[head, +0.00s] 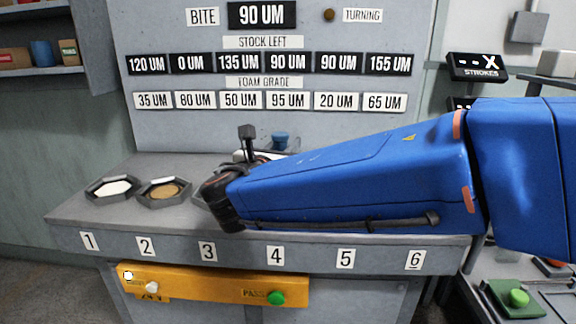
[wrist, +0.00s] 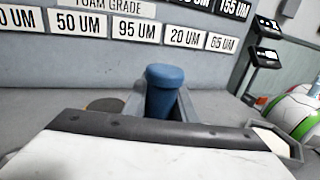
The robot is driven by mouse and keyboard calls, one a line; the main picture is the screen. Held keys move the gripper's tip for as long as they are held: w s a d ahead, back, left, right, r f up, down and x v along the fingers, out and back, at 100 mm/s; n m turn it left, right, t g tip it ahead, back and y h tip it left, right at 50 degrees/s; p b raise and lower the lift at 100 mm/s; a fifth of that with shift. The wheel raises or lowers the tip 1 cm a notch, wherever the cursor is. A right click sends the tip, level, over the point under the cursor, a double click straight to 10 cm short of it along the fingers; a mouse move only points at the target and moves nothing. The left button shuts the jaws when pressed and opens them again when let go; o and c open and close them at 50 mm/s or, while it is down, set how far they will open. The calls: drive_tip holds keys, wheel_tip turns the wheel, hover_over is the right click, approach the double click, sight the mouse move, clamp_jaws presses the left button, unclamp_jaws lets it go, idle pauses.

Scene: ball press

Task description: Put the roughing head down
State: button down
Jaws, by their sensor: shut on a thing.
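The roughing head shows as a blue, round-topped cylinder (wrist: 165,90) in the wrist view. It looks upright, between the two grey fingers of my gripper (wrist: 160,108), which is shut on it. The pale gripper body hides its lower end, so I cannot tell whether it touches the bench. In the head view the blue top (head: 280,140) shows just behind my wrist, over the back of the bench, and my blue arm covers much of the area below and to the right.
The grey bench (head: 130,226) carries numbers 1 to 6. Trays with a white pad (head: 113,188) and a tan pad (head: 165,191) stand at left. A white-padded tray (wrist: 274,141) and a coloured ball (wrist: 300,108) lie right in the wrist view. A label board (head: 190,125) rises behind.

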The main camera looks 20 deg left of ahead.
drive_tip(key=shift+f, duration=2.2)
drive_tip(key=shift+f, duration=0.1)
drive_tip(key=c, duration=1.5)
unclamp_jaws()
drive_tip(key=shift+f, duration=0.1)
drive_tip(key=shift+o, duration=0.2)
drive_tip(key=shift+r, duration=0.2)
drive_tip(key=s, duration=1.2)
drive_tip(key=shift+a, duration=0.2)
